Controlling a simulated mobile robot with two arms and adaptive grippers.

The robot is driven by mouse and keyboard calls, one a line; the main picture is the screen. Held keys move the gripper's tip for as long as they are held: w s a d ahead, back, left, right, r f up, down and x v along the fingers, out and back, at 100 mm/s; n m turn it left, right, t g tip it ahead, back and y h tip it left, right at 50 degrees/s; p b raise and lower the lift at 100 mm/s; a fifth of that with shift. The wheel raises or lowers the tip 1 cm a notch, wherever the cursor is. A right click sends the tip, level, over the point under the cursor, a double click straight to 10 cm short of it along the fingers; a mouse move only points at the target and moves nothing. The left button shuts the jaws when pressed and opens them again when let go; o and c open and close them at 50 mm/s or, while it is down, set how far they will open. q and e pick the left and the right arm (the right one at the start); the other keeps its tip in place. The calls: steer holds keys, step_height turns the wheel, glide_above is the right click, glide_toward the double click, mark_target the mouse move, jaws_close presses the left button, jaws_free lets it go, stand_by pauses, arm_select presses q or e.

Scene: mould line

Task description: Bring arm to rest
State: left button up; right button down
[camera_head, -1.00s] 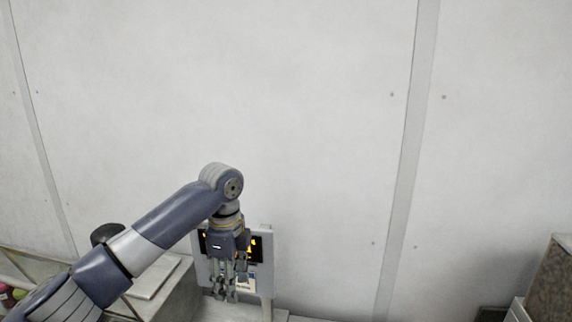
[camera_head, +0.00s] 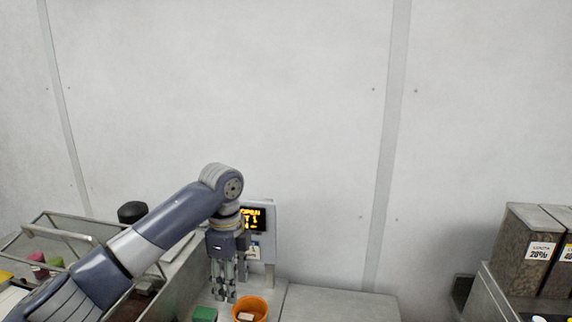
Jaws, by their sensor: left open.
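My left arm comes in from the left, bends at its elbow and points down. Its left gripper (camera_head: 224,294) hangs with its fingers downward, open and with nothing seen between them. It is in front of a panel with a lit display (camera_head: 254,218) and just left of an orange cup (camera_head: 250,308). A light-coloured piece shows inside the cup. A green block (camera_head: 204,314) lies below and left of the fingers. The arm and gripper hide part of the panel. My right gripper is not in view.
The grey worktop (camera_head: 335,305) right of the cup is clear. Labelled bins (camera_head: 526,250) stand at the right. A plain wall is behind.

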arm_select(q)
steer(key=s+d+f+n+t+h, duration=0.1)
steer(key=s+d+f+n+h, duration=0.2)
steer(key=s+f, duration=0.6)
steer(key=s+d+f+n, duration=0.3)
steer(key=s+d+f, duration=0.25)
steer(key=f, duration=0.55)
steer(key=s+a+f+n+t+y, duration=0.3)
steer(key=s+a+n, duration=1)
steer(key=s+a, duration=0.55)
steer(key=s+d+f+g+b, duration=0.2)
steer(key=f+b, duration=0.6)
steer(key=f, duration=2.7)
steer(key=s+a+f+b, duration=0.1)
steer(key=s+f+b, duration=0.1)
steer(key=s+f, duration=0.6)
steer(key=s+a+f+g+b, duration=0.1)
steer(key=s+a+f+b, duration=0.1)
steer(key=s+f, duration=0.7)
step_height(320, 180, down, 4)
steer(key=shift+s+a+f+m+b, duration=0.2)
steer(key=shift+s+a+m+b, duration=0.15)
steer(key=shift+b, duration=0.4)
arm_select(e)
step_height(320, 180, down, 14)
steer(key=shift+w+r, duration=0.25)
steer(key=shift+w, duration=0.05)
